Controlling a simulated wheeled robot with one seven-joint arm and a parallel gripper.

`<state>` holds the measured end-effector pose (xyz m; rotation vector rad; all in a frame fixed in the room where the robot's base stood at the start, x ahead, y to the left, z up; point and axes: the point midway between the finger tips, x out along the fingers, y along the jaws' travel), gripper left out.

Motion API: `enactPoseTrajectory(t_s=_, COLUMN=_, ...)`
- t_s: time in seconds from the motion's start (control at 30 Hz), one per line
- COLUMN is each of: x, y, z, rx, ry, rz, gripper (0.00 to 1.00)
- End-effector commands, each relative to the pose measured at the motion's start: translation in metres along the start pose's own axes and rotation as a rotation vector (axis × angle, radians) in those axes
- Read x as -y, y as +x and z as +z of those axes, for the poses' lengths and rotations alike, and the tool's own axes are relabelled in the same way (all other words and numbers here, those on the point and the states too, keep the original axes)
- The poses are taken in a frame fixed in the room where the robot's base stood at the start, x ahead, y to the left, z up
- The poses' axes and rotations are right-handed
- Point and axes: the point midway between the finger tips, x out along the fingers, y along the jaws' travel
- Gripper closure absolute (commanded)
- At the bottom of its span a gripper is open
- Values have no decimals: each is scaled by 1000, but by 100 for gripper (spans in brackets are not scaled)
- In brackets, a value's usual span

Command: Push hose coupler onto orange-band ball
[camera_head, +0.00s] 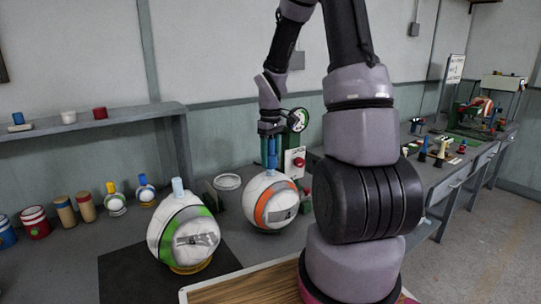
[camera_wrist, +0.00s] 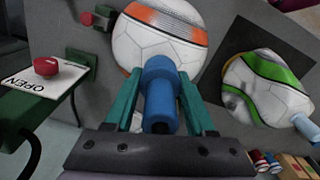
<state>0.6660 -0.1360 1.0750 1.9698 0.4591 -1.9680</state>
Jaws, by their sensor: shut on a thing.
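The orange-band ball (camera_head: 258,213) is white with an orange stripe and a grey patch, and stands on the dark bench. It also shows at the top of the wrist view (camera_wrist: 150,50). My gripper (camera_head: 270,138) is directly above it, pointing down. Its teal fingers (camera_wrist: 160,103) are shut on the blue hose coupler (camera_wrist: 160,75). In the head view the coupler (camera_head: 272,153) hangs upright over the ball's top. Its lower end meets the ball's outline; whether it is seated there I cannot tell. The ball's valve is hidden.
A green-band ball (camera_head: 163,225) with a light blue cap (camera_head: 178,187) stands front left on a black mat (camera_head: 120,280); it looks dented in the wrist view (camera_wrist: 250,100). A gauge (camera_head: 298,119) and a red knob (camera_wrist: 46,66) marked OPEN are close by. Small cans line the left.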

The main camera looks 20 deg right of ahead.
Motion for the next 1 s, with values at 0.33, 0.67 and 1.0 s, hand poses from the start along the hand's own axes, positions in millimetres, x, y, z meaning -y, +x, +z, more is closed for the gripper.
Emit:
enactPoseTrajectory(t_s=0.33, x=0, y=9, z=0, rx=0, ry=1, rz=0, gripper=100)
enactPoseTrajectory(t_s=0.67, x=0, y=12, z=0, rx=0, ry=0, rz=0, gripper=10)
enactPoseTrajectory(t_s=1.0, x=0, y=3, z=0, rx=-2, ry=1, rz=2, gripper=10)
